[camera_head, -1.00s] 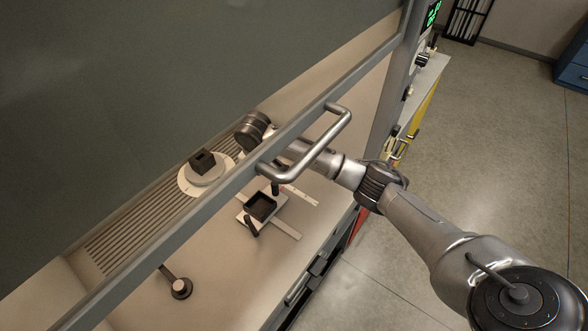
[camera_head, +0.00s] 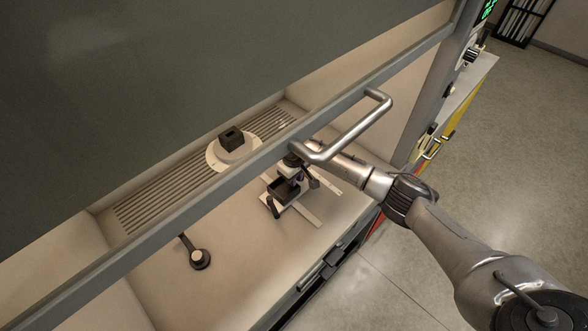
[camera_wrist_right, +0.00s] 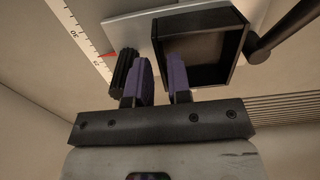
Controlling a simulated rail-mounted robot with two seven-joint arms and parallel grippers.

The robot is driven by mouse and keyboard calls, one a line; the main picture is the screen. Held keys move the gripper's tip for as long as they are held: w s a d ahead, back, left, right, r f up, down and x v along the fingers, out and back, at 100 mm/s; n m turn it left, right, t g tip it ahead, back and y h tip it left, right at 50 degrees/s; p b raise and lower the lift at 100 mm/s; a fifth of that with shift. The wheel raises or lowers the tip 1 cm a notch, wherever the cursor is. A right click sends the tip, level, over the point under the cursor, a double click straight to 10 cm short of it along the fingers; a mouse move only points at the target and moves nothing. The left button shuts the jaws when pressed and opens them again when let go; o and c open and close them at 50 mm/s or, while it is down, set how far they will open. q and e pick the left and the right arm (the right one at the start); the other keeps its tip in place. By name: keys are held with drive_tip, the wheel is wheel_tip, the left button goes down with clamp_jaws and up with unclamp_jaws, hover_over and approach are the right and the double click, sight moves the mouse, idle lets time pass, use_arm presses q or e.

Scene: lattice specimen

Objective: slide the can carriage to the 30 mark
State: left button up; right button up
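The can carriage is a pale plate with an open black box (camera_head: 283,193) and dark posts, on a pale rail inside the cabinet. In the right wrist view the box (camera_wrist_right: 205,48) looks empty. A red pointer (camera_wrist_right: 108,54) lies on the white scale (camera_wrist_right: 79,38) between the 30 and what looks like 25. My right gripper (camera_head: 297,178) is down at the carriage. Its purple-padded fingers (camera_wrist_right: 162,78) are apart, near the box's left wall and beside a black ridged knob (camera_wrist_right: 123,70). Contact cannot be told. My left gripper is out of view.
The raised sash with its metal handle (camera_head: 350,130) crosses above my right arm. A round white plate with a dark block (camera_head: 231,137) stands at the back by the slotted vent. A dark knobbed lever (camera_head: 198,257) is at the front left. The floor between is clear.

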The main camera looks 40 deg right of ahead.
sight(286, 186)
drive_tip(key=shift+f, duration=1.45)
drive_tip(key=shift+c, duration=0.5)
clamp_jaws()
